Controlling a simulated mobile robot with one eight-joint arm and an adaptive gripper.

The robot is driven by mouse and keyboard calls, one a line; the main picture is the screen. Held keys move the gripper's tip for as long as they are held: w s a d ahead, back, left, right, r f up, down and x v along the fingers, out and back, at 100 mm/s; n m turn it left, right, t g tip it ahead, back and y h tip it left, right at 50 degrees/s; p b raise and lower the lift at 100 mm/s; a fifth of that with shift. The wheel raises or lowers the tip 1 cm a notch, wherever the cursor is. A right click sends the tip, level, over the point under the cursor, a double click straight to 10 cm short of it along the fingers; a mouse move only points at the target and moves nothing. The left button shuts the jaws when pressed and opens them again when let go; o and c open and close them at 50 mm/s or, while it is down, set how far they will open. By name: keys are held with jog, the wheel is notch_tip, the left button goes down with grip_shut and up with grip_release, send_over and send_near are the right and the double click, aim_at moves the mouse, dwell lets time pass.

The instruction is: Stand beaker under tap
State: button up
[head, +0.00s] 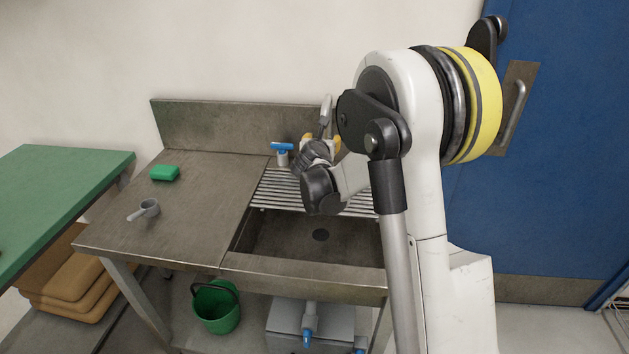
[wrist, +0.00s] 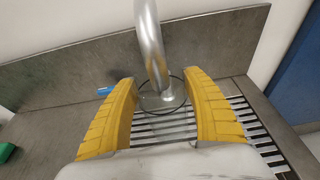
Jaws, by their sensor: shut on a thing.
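The tap is a silver metal pipe (head: 326,112) at the back of the steel sink unit. In the wrist view its pipe (wrist: 152,45) rises just beyond my fingers. My gripper (head: 322,142) is over the slatted rack at the back of the sink. In the wrist view, its two yellow fingers (wrist: 161,88) stand on either side of a clear beaker.
A blue-topped fitting (head: 282,151) stands left of the tap. The sink basin (head: 290,238) is empty. A green bucket (head: 217,308) stands below. A blue door (head: 560,150) is right.

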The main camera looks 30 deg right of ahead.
notch_tip(320, 180, down, 9)
jog(key=b, duration=0.3)
jog(key=shift+d+r, duration=0.1)
jog(key=shift+r, duration=0.05)
jog(key=shift+f, duration=0.25)
jog(key=o, duration=1.4)
jog(key=shift+r, duration=0.1)
jog(key=shift+r, duration=0.1)
